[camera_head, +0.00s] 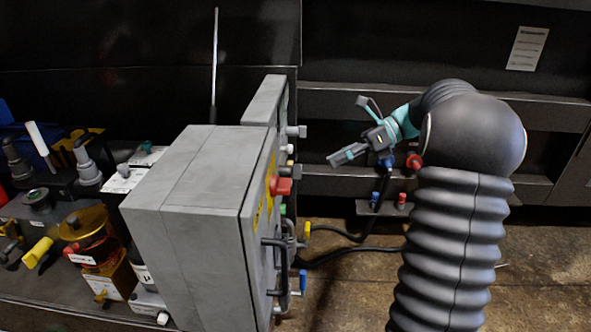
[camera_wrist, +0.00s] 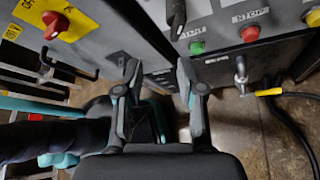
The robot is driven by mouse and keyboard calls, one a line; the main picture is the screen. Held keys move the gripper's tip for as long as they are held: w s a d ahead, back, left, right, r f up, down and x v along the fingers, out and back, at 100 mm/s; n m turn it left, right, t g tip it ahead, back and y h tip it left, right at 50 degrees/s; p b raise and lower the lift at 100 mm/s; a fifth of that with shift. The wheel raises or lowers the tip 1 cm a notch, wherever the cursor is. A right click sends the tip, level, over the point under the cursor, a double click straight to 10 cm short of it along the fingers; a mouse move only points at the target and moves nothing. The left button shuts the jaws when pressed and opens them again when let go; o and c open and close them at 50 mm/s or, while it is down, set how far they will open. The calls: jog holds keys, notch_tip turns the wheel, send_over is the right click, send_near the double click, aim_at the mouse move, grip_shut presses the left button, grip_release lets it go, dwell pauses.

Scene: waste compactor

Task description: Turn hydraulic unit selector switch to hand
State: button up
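The grey control cabinet (camera_head: 190,200) stands left of my gripper (camera_head: 349,130) in the head view, its panel side turned toward the arm and seen at a steep angle. In the wrist view the panel carries a black selector switch (camera_wrist: 177,14) at the top edge, partly cut off. I cannot tell which position it points to, and its labels are too blurred to read. My gripper (camera_wrist: 158,80) is open and empty. Its two fingertips are apart, in front of the panel and below the black switch in the picture, not around it.
A red rotary switch on yellow (camera_wrist: 56,25) is at the wrist view's upper left. A green button (camera_wrist: 197,47) and a red button (camera_wrist: 250,33) are near the black switch. A metal fitting (camera_wrist: 240,72) and hoses (camera_wrist: 290,120) are at right. Dark machinery stands behind my gripper.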

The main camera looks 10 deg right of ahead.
aim_at(297, 176)
jog(key=w+d+m+y, duration=0.2)
jog(key=d, duration=0.2)
jog(key=shift+t, duration=0.3)
jog(key=x, duration=0.4)
jog(key=b+x, duration=0.1)
jog(key=x, duration=0.4)
jog(key=f+x, duration=0.1)
jog(key=x, duration=0.4)
jog(key=shift+w+d, duration=0.1)
jog(key=shift+d, duration=0.05)
grip_shut()
